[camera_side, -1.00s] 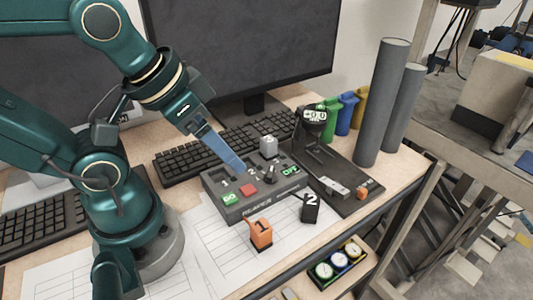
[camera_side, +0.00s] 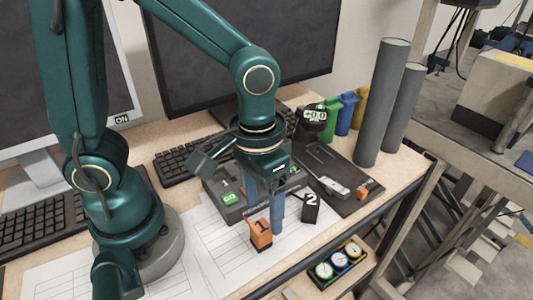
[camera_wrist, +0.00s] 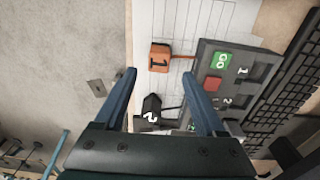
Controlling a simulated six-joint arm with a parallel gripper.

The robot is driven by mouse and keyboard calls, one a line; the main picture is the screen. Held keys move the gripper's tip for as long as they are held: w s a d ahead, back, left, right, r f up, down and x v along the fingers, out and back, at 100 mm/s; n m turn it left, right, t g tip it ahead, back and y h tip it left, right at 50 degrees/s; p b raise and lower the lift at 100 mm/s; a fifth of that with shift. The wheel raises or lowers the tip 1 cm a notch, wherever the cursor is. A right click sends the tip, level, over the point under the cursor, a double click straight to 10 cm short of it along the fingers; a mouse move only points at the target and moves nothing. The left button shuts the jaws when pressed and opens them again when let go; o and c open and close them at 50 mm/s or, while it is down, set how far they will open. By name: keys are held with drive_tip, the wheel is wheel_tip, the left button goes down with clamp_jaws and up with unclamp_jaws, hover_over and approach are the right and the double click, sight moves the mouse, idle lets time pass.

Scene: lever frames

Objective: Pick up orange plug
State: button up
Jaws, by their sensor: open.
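The orange plug (camera_side: 260,234), marked 1, stands on the white paper sheet at the front of the desk. It also shows in the wrist view (camera_wrist: 159,58), ahead of the fingertips and between their lines. My gripper (camera_side: 279,222) points down just to the right of the orange plug in the side view. In the wrist view my gripper (camera_wrist: 164,78) has its two blue fingers spread wide with nothing between the tips. The black plug (camera_side: 310,207), marked 2, stands to the right of the fingers; in the wrist view the black plug (camera_wrist: 151,110) lies between the fingers, nearer the palm.
The grey control box (camera_side: 225,200) with GO and red buttons stands behind the plugs, partly hidden by my gripper. A dark fixture plate (camera_side: 345,190) lies to the right. The desk's front edge is close. A gauge tray (camera_side: 338,265) sits below it.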

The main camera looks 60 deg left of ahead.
sight(261, 225)
drive_tip(key=shift+s+d+f, duration=0.15)
drive_tip(key=shift+s+f, duration=0.2)
drive_tip(key=shift+f, duration=2.6)
clamp_jaws()
